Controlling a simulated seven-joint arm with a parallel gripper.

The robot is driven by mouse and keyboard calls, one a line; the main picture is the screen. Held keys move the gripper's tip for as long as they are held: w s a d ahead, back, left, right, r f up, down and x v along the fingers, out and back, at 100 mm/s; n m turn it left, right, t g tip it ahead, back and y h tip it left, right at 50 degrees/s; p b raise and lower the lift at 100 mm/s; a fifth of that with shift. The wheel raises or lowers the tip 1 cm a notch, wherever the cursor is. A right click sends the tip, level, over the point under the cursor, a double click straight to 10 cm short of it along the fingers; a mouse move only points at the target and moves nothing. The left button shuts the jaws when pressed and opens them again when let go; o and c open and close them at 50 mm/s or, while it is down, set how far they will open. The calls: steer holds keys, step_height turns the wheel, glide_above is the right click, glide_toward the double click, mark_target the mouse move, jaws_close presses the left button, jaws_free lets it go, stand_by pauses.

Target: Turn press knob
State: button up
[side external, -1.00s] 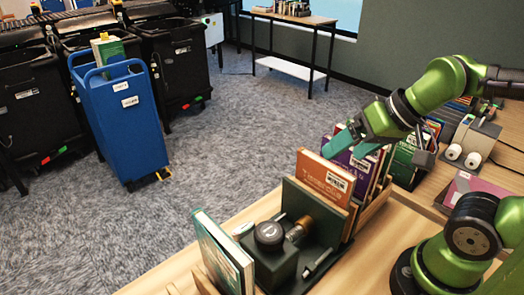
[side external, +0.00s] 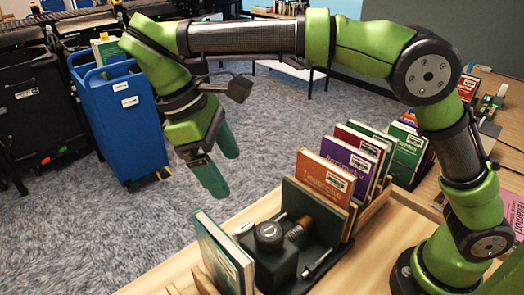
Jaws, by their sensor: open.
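The press (side external: 277,262) is a dark green block-like device on the wooden table, between a green book and an orange book. A round black knob (side external: 268,233) sits on its top. A brass-coloured cylinder (side external: 299,228) and a silver lever (side external: 317,263) are beside the knob. My gripper (side external: 222,170) is open and empty, its two teal fingers pointing down. In the picture it is above and to the left of the knob, clear of it, over the table's far edge. Nothing hides the knob.
A green book (side external: 222,255) stands left of the press. Orange (side external: 325,178), purple (side external: 348,157) and other books stand in a wooden rack to the right. A blue cart (side external: 125,115) and black bins (side external: 45,115) stand on the carpet behind. The table's front is mostly bare.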

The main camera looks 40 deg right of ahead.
steer(key=r, duration=0.1)
glide_toward(268, 230)
steer(key=shift+g, duration=0.3)
steer(key=x, duration=0.9)
steer(key=shift+w+f, duration=0.2)
steer(key=c, duration=1)
steer(key=shift+c, duration=0.2)
